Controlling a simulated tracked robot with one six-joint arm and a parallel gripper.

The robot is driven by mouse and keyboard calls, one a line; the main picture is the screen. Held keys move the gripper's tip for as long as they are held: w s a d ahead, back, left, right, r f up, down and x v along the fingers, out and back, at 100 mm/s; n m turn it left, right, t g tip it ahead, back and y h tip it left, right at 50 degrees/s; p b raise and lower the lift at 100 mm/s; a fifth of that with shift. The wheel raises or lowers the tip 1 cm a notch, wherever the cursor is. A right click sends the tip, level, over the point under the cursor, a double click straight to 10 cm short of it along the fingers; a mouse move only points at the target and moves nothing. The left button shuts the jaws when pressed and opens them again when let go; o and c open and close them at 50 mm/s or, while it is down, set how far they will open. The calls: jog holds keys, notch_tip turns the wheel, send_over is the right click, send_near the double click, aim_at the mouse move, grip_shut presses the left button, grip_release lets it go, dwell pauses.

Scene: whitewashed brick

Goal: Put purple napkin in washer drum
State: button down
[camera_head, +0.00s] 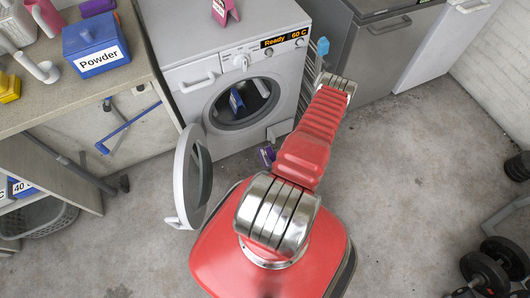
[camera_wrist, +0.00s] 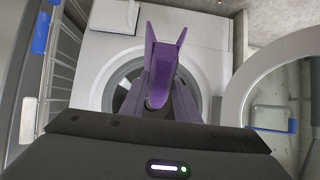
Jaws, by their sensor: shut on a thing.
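The purple napkin (camera_wrist: 165,65) stands out from my gripper (camera_wrist: 158,98) as a folded V shape in the wrist view. My gripper is shut on it, in front of the washer. A small purple part of the napkin (camera_head: 267,155) shows low before the washer in the head view; my arm hides the gripper there. The white washer (camera_head: 190,78) has its round door (camera_head: 181,190) swung open to the left. Its drum (camera_head: 262,108) is open and holds something blue (camera_head: 237,102). The napkin is outside the drum and covers part of the opening in the wrist view.
A counter (camera_head: 140,65) with a blue Powder box (camera_head: 95,47) stands left of the washer. A pink folded object (camera_head: 225,10) is on top. A rack with a blue corner (camera_head: 322,46) stands right. Dumbbells (camera_head: 485,272) lie lower right. The floor between is clear.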

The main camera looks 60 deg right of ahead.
jog(key=shift+w, duration=0.2)
jog(key=shift+w, duration=0.15)
jog(key=shift+w+d, duration=0.2)
jog(key=shift+w, duration=0.1)
jog(key=w+d, duration=0.8)
jog(key=w, duration=0.5)
jog(key=w+d, duration=0.8)
jog(key=w, duration=0.5)
jog(key=shift+w, duration=0.35)
dwell(1.0)
jog(key=c, duration=1.3)
grip_release()
jog(key=shift+a, duration=0.1)
